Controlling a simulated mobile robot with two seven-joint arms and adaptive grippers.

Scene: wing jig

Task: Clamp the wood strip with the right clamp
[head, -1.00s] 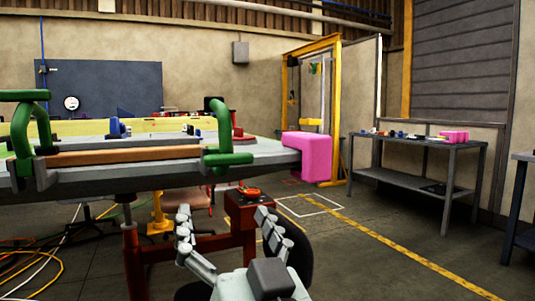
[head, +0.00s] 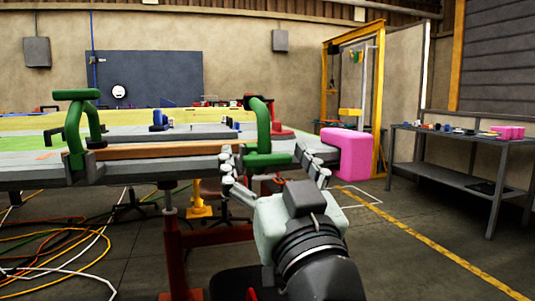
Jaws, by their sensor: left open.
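The wood strip (head: 150,152) is a long brown bar lying along the front edge of the grey wing jig (head: 130,172). The green right clamp (head: 263,128) stands upright at the strip's right end. Another green clamp (head: 76,130) stands at its left end. My left gripper (head: 263,153) is open and empty, with its fingers on either side of the right clamp's lower part as seen from here. I cannot tell how near the clamp it is in depth, or whether they touch. My right gripper is out of view.
A pink block (head: 347,152) sits at the jig's right corner, just right of my gripper's fingers. A grey table (head: 455,150) with small items stands at the right. Cables (head: 60,245) lie on the floor at the left.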

